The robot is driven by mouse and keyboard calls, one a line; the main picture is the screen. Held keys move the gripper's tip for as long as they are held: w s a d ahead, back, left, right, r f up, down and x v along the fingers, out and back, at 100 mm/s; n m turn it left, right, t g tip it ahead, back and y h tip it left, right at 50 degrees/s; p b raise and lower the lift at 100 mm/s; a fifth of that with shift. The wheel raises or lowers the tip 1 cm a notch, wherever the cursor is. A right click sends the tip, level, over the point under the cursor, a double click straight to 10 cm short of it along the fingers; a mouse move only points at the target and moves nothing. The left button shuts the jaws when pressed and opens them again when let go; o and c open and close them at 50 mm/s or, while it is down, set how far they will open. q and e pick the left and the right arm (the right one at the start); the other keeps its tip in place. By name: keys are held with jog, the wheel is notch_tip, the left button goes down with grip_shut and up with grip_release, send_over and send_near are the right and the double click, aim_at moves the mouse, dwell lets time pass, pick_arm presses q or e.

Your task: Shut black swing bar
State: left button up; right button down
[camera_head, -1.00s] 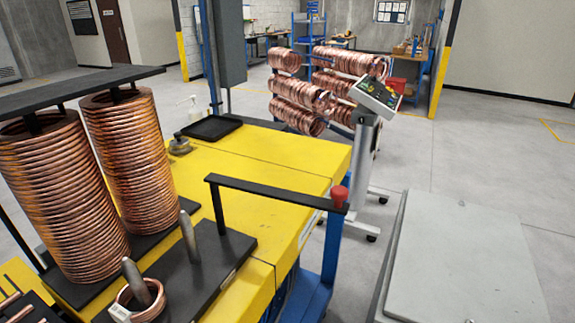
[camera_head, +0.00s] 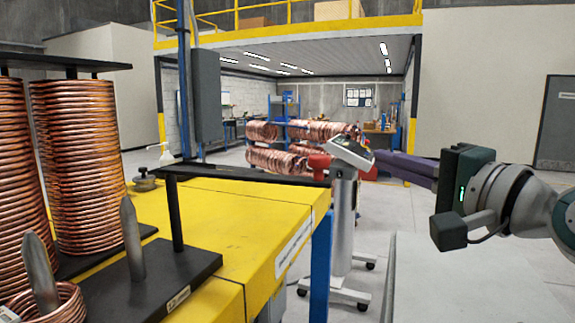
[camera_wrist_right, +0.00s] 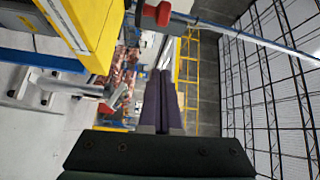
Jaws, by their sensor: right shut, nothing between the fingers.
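The black swing bar (camera_head: 245,176) is a flat arm on an upright black post on the black base plate. It reaches right, across the yellow table and past its edge, away from the copper coils. Its red knob (camera_head: 320,161) is at the free end and also shows at the top of the right wrist view (camera_wrist_right: 158,14). My right gripper (camera_head: 380,158) comes in from the right, with its purple fingers shut and empty. The fingers point toward the knob, with a visible gap between. My left gripper is out of view.
The yellow table (camera_head: 235,225) carries tall copper coil stacks (camera_head: 78,165) and two metal pegs (camera_head: 132,240) at left. A wheeled console stand (camera_head: 343,225) stands behind the bar's end, close to my right fingertips in the picture.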

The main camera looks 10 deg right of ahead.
jog(key=w+a+p, duration=0.2)
jog(key=w+a, duration=0.2)
jog(key=a, duration=0.1)
jog(key=shift+w+a+f+p, duration=0.2)
jog(key=shift+w+p, duration=0.1)
jog(key=shift+w, duration=0.1)
jog(key=shift+r, duration=0.1)
